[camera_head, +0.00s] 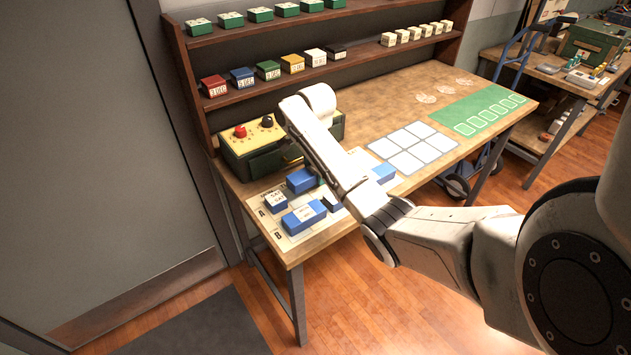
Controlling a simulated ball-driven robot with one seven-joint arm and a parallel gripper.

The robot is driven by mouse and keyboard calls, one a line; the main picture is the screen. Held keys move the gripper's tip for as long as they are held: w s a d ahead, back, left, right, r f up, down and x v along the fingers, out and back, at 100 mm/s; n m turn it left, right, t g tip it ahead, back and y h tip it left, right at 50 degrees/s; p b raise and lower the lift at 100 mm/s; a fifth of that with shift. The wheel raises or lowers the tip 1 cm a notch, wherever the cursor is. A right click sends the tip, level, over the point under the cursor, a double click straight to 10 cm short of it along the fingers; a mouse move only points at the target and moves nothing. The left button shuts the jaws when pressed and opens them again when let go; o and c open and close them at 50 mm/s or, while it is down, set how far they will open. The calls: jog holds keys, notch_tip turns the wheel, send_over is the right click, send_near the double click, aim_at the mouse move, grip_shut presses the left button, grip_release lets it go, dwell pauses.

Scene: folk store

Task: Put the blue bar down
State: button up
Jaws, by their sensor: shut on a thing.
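Several blue blocks lie on or over a white sheet marked A and B (263,219) at the near left of the bench. One is a long blue bar with a white label (303,217) near the front edge. A plain blue block (300,181) is behind it, and a smaller dark blue block with a white label (275,203) is to its left. I cannot tell which blue block is held.
A green box with red and black knobs (240,150) stands behind the blocks. White squares (412,146) and a green mat (480,112) lie on the bench (370,100) to the right. The shelf (290,80) behind holds small coloured boxes.

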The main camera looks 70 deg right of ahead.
aim_at(316, 178)
jog(key=shift+w+d+f, duration=0.15)
jog(key=shift+d+f, duration=0.05)
jog(key=shift+f, duration=0.05)
jog(key=shift+f+p, duration=0.35)
jog(key=shift+f, duration=1.2)
jog(key=o, duration=1.1)
jog(key=shift+f, duration=0.15)
jog(key=shift+o, duration=0.2)
notch_tip(316, 178, up, 11)
jog(key=shift+f+p, duration=0.15)
jog(key=shift+p, duration=1)
jog(key=shift+r+p, duration=0.85)
jog(key=shift+p, duration=0.05)
